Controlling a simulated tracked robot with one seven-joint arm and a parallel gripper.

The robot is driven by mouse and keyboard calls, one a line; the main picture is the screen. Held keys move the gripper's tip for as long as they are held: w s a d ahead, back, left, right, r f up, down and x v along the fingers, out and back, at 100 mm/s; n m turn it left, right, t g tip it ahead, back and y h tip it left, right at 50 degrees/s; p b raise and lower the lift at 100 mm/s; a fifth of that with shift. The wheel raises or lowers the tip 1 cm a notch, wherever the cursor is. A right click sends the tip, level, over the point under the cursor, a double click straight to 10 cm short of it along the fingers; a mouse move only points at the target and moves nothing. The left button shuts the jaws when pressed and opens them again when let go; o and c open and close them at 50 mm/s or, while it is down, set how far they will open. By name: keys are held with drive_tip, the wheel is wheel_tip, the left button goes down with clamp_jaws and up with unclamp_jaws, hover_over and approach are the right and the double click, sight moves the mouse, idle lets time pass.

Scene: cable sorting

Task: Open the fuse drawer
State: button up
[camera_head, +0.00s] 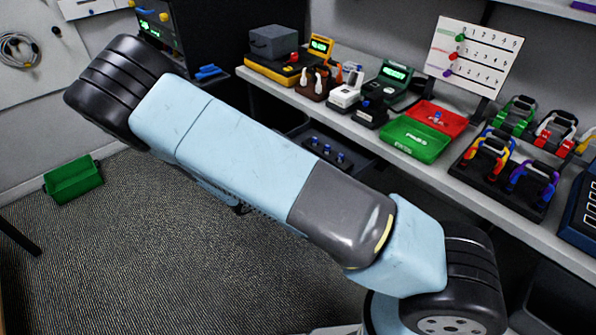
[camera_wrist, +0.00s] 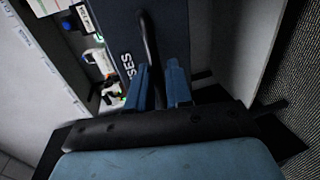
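The fuse drawer shows in the head view as a dark tray (camera_head: 318,159) standing out below the counter's front edge, with several blue-topped pieces (camera_head: 340,157) inside. Its dark blue front (camera_wrist: 187,35) fills the middle of the wrist view, with the white letters "SES" readable. A dark curved handle (camera_wrist: 149,42) stands on that front. My gripper (camera_wrist: 160,77) has its two blue fingers close on either side of the handle and looks shut on it. In the head view my arm crosses the picture and my gripper is hidden.
The counter (camera_head: 420,172) holds a green tray (camera_head: 415,140), a red tray (camera_head: 447,119) and a rack of coloured connectors (camera_head: 512,170). A green bin (camera_head: 73,180) stands on the floor at left. The carpet (camera_head: 140,260) between bin and arm is clear.

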drive_tip(key=o, duration=0.4)
drive_tip(key=shift+a+r, duration=0.1)
drive_tip(key=v, duration=1.3)
drive_tip(key=shift+s+a, duration=0.15)
drive_tip(key=shift+a, duration=0.1)
